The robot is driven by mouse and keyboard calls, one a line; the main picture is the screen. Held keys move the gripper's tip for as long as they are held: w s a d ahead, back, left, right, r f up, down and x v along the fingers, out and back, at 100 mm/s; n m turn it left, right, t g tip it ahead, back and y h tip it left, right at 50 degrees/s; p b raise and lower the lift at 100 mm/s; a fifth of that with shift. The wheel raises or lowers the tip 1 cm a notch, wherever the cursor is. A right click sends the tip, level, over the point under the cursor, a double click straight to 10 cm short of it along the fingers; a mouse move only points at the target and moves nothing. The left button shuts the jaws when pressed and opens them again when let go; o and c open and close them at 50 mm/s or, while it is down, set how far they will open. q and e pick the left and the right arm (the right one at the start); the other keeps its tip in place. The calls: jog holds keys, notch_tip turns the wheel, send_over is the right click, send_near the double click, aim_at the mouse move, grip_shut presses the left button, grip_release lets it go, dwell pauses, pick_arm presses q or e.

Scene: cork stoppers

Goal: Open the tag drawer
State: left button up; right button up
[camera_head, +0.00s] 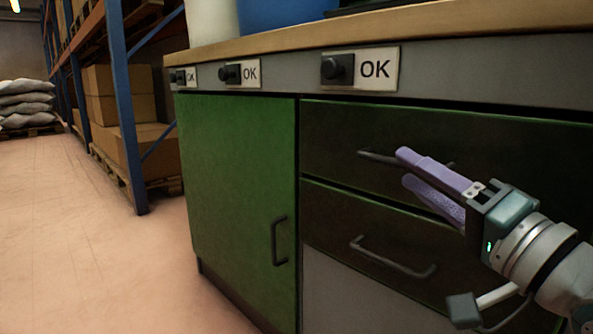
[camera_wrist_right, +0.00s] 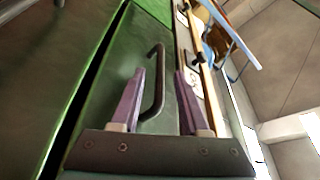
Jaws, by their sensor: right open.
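A dark green cabinet has two drawers on its right side in the head view, and no tag on either shows which is the tag drawer. The upper drawer (camera_head: 335,130) has a dark bar handle (camera_head: 375,157), partly hidden behind my right gripper (camera_head: 405,167). The lower drawer (camera_head: 330,215) has a similar handle (camera_head: 393,264). Both drawers look shut. My right gripper has purple fingers and is open. In the right wrist view, a handle (camera_wrist_right: 157,82) shows between its fingers (camera_wrist_right: 160,85); contact cannot be told. My left gripper is not in view.
A green door (camera_head: 235,180) with its own handle (camera_head: 279,241) is left of the drawers. Black knobs with OK plates (camera_head: 375,69) line the strip under the wooden worktop (camera_head: 440,20). Shelving (camera_head: 122,105) with boxes stands at left. The floor (camera_head: 90,230) there is clear.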

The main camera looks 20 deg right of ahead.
aim_at(406, 168)
jog(key=shift+b+x, duration=0.6)
jog(key=shift+x, duration=1.35)
jog(key=shift+c, duration=0.4)
grip_shut()
